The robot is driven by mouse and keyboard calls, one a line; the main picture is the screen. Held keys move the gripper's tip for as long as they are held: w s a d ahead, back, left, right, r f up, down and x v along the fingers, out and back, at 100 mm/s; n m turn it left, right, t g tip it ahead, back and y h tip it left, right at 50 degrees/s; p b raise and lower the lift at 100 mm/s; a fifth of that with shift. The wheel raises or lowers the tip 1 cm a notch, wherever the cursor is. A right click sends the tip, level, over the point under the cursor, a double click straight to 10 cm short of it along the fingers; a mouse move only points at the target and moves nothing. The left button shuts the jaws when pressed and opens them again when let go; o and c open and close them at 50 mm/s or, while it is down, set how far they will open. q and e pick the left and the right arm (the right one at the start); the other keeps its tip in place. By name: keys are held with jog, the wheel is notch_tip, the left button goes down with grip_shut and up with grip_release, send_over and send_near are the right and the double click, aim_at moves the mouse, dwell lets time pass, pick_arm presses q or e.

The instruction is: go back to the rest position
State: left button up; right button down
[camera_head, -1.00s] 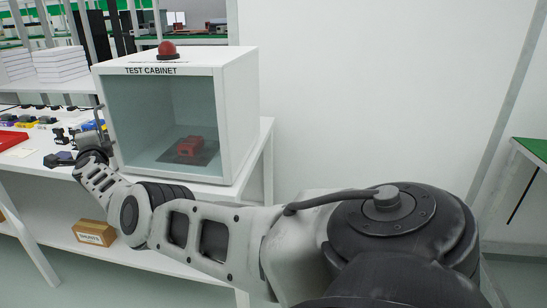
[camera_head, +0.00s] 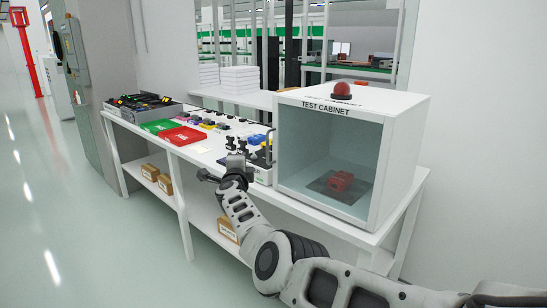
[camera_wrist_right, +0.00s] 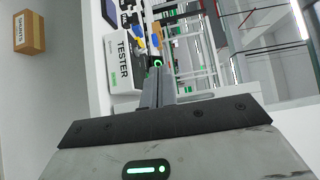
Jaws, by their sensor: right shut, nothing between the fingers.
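My right arm comes in from the lower right in the head view. Its gripper (camera_head: 222,174) is in front of the bench, left of the test cabinet (camera_head: 406,150). In the right wrist view the gripper (camera_wrist_right: 158,84) has its fingers together with nothing held between them. A box labelled TESTER (camera_wrist_right: 122,62) lies beyond and to the left of the fingers there. My left gripper is in neither view.
Red (camera_head: 183,137) and green (camera_head: 160,126) trays and small parts cover the bench. Open floor (camera_head: 90,220) lies left.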

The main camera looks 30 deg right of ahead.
jog(key=a, duration=0.7)
jog(key=s+d+f+n+t+y, duration=0.2)
jog(key=s+d+f+n+y, duration=0.2)
jog(key=s+f+n, duration=1)
jog(key=s+a+f+n+g+y, duration=0.2)
jog(key=s+a, duration=0.4)
jog(key=s, duration=0.4)
jog(key=s+a+f+n+g+y, duration=0.2)
jog(key=s+a+n, duration=0.4)
jog(key=s, duration=0.5)
jog(key=s+a+f+n+g+y, duration=0.2)
jog(key=s+a, duration=0.5)
jog(key=s, duration=0.4)
jog(key=f+n+y, duration=0.1)
jog(key=n+y, duration=0.1)
jog(key=y, duration=0.1)
jog(key=shift+a+f+n+p, duration=0.25)
jog(key=shift+f+n+p, duration=0.15)
jog(key=shift+a, duration=0.1)
